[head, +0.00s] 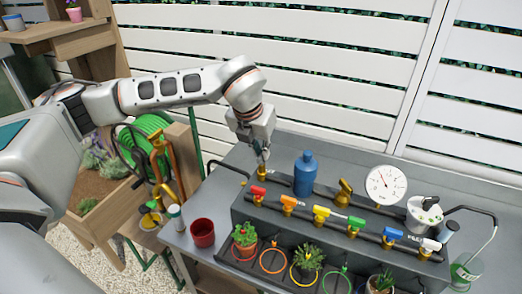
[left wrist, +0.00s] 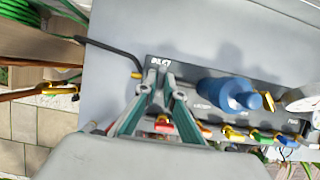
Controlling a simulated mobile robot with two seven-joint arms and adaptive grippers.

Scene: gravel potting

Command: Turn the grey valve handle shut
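My left gripper (head: 262,160) points down at a brass valve fitting (head: 262,173) at the left end of the back pipe. In the left wrist view its fingers (left wrist: 158,86) lean together, with a narrow gap between the tips, beside a white-lettered label. No grey handle shows clearly at this fitting; the fingers cover that spot, and I cannot tell whether they touch or grip anything. On the front pipe are red, orange, yellow, green and blue handles, and a pale, whitish handle (head: 431,245) at the right end. My right gripper is not in view.
A blue bottle (head: 305,174) stands close right of the gripper. A brass nozzle (head: 344,190), a white round gauge (head: 386,185) and a white-topped pot (head: 424,212) are farther right. A red cup (head: 203,233) is at the bench's front left. The back left bench is clear.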

